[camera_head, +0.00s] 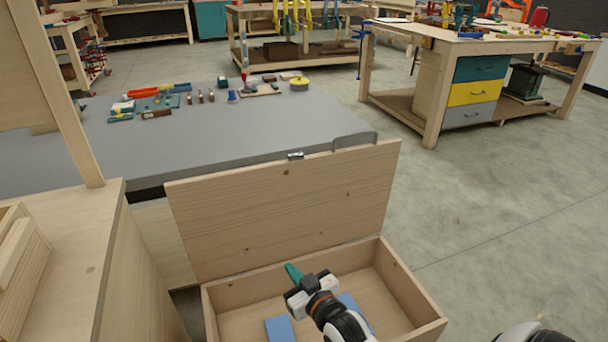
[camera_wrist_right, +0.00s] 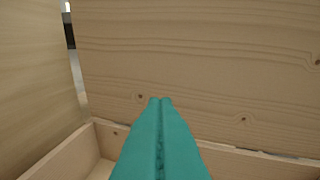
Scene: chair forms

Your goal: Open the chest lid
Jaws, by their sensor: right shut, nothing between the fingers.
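The wooden chest (camera_head: 418,300) stands on the floor at the lower middle of the head view. Its lid (camera_head: 300,205) is up, tilted back near upright against the grey table's edge. A small metal latch piece (camera_head: 295,156) sits on the lid's top edge. My right gripper (camera_head: 291,270) is over the open chest, in front of the lid, with its teal fingers shut and empty. In the right wrist view the closed fingers (camera_wrist_right: 160,102) point at the lid's inner face (camera_wrist_right: 210,60). I cannot tell whether they touch it. My left gripper is not in view.
Blue pieces (camera_head: 279,328) lie inside the chest. A grey-topped table (camera_head: 220,135) with small tools and parts stands behind the lid. A wooden cabinet (camera_head: 90,240) is close on the left. The concrete floor on the right (camera_head: 500,200) is clear, with workbenches beyond.

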